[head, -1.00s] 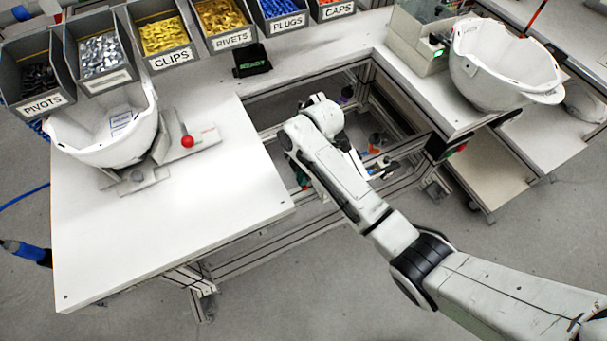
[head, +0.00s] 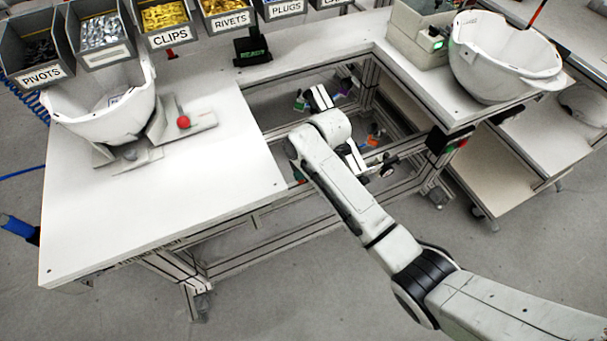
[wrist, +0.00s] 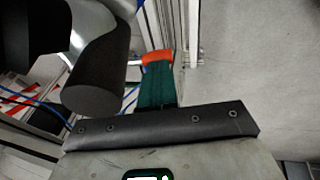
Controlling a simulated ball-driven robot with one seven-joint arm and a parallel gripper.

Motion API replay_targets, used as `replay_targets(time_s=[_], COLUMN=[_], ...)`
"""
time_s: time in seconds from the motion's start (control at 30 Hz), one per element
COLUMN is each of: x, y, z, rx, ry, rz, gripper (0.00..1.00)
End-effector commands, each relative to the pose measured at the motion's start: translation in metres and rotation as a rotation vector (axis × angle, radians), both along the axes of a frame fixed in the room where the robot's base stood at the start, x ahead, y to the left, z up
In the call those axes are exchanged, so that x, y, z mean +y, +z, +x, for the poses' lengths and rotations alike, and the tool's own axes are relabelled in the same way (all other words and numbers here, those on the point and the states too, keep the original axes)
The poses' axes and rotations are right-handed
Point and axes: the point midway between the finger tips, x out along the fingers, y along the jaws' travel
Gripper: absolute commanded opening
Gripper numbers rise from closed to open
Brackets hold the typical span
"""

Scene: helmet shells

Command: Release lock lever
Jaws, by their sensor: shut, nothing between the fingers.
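A red ball knob (head: 183,122) stands on a grey fixture (head: 202,122) beside the white helmet shell at the left of the bench in the head view. It is the only lever-like part I make out, and I cannot tell its lock state. In the wrist view my gripper (wrist: 158,58) shows as green fingers with orange tips, shut and empty. They are clear of the knob. In the head view my arm reaches over the bench gap, well right of the knob, and the gripper is not clearly made out.
A white helmet shell (head: 108,118) sits on the left white bench (head: 160,190). Labelled bins (head: 165,25) line the back. Another shell (head: 500,65) stands on the right bench. Metal framing (head: 275,205) surrounds the gap under my arm. The bench front is clear.

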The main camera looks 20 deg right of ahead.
Motion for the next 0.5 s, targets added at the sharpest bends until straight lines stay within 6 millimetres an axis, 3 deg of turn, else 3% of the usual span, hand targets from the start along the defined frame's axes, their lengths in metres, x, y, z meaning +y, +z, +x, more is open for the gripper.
replay_targets(time_s=[0.3, 0.5], x=[0.0, 0.0], y=[-0.028, -0.031], z=[-0.002, -0.001], rx=[-0.154, -0.153], ry=[-0.001, 0.0], rz=[-0.002, -0.002], gripper=[0.0, 0.0])
